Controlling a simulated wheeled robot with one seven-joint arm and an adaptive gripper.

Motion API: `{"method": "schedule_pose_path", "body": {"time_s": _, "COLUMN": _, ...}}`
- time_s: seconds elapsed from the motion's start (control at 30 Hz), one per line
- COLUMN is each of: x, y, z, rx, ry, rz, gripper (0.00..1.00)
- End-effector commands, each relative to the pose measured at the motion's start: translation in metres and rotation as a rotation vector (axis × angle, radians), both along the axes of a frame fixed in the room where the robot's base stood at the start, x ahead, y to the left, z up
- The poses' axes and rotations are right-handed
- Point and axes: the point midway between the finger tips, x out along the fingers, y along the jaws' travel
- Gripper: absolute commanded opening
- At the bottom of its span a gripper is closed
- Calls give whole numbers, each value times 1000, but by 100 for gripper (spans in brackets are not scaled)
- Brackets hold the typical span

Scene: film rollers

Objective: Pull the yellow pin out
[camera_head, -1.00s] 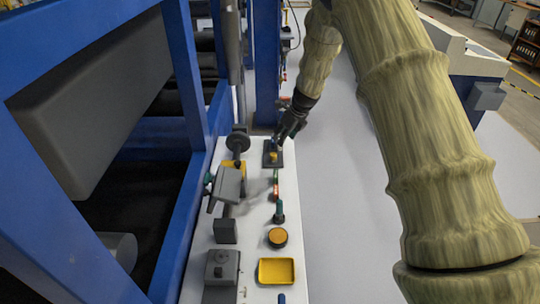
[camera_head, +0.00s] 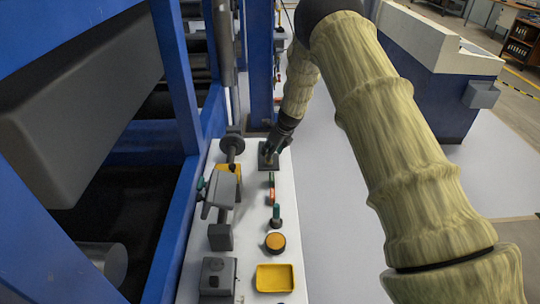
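A dark square plate (camera_head: 264,163) lies at the far end of the white table. A small yellow pin (camera_head: 269,156) stands on it, mostly hidden by my gripper. My gripper (camera_head: 271,151) points down and to the left over the plate, with its fingertips at the pin. The fingers are small and dark here, so I cannot tell whether they are open or shut, or whether they touch the pin.
The white table (camera_head: 296,225) also carries a yellow tray (camera_head: 274,279), a round orange-topped knob (camera_head: 275,243), a dark green handle (camera_head: 276,216) and a grey lever device (camera_head: 219,195). A blue frame (camera_head: 176,80) stands close on the left. Open floor lies on the right.

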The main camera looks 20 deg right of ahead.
Motion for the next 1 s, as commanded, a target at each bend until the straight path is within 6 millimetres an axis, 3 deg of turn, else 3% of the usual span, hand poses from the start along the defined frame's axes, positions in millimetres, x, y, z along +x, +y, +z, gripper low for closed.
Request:
{"method": "schedule_pose_path", "body": {"time_s": 0.4, "x": 12, "y": 5, "z": -36, "rx": -1, "ry": 0, "rz": -4, "gripper": 46}}
{"method": "schedule_pose_path", "body": {"time_s": 0.83, "x": 14, "y": 7, "z": -41, "rx": -1, "ry": -1, "rz": -3, "gripper": 46}}
{"method": "schedule_pose_path", "body": {"time_s": 1.0, "x": 14, "y": 7, "z": -41, "rx": -1, "ry": -1, "rz": -3, "gripper": 15}}
